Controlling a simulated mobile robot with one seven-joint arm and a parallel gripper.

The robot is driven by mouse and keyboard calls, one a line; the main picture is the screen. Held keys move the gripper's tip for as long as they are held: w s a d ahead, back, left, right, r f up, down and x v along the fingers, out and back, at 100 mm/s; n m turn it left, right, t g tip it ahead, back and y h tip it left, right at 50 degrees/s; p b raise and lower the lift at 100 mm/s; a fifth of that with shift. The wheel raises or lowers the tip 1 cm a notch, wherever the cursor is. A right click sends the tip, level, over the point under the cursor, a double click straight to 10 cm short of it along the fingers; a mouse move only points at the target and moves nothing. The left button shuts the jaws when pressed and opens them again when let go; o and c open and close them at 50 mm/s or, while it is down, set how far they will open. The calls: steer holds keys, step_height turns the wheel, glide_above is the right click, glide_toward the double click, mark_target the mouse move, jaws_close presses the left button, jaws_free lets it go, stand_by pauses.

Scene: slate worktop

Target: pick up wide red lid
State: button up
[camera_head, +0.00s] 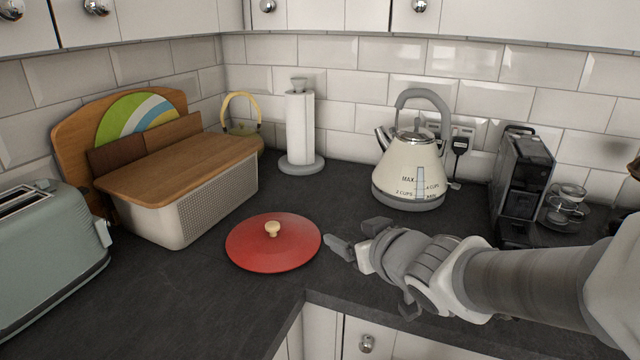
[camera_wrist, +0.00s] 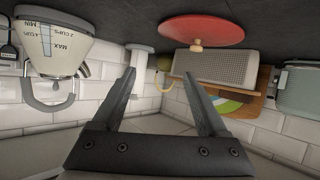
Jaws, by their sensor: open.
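The wide red lid (camera_head: 262,250) lies flat on the dark worktop, with a small cream knob (camera_head: 272,229) on top. It also shows in the wrist view (camera_wrist: 203,31), upside down at the top. My gripper (camera_head: 352,234) is just to the right of the lid, apart from it and pointing left. In the wrist view my gripper (camera_wrist: 160,90) has its two fingers spread wide with nothing between them but background. The whole lid is visible in the head view.
A bread bin (camera_head: 180,228) with a wooden top stands behind left of the lid, and a toaster (camera_head: 52,250) at far left. A paper towel holder (camera_head: 300,130), a cream kettle (camera_head: 411,170) and a coffee machine (camera_head: 522,180) stand along the back. The worktop's inner corner edge is near the front.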

mark_target(276, 228)
steer(key=w+a+f+n+g+y+p, duration=0.1)
steer(key=a+f+y+p, duration=0.2)
steer(key=a+p, duration=0.2)
steer(key=shift+a+n+y+p, duration=0.3)
steer(key=shift+a+n+p, duration=0.1)
steer(key=shift+a, duration=0.75)
steer(key=p, duration=0.2)
steer(key=shift+w+f+p, duration=0.25)
steer(key=shift+p, duration=0.1)
steer(key=shift+p+x, duration=1.2)
steer(key=shift+p, duration=0.05)
steer(key=x, duration=0.7)
steer(key=shift+d+f, duration=0.1)
steer(key=shift+f, duration=0.15)
steer(key=shift+w+a, duration=0.45)
steer(key=shift+w, duration=0.15)
steer(key=x, duration=0.4)
steer(key=shift+w+p, duration=0.2)
steer(key=shift+p, duration=0.15)
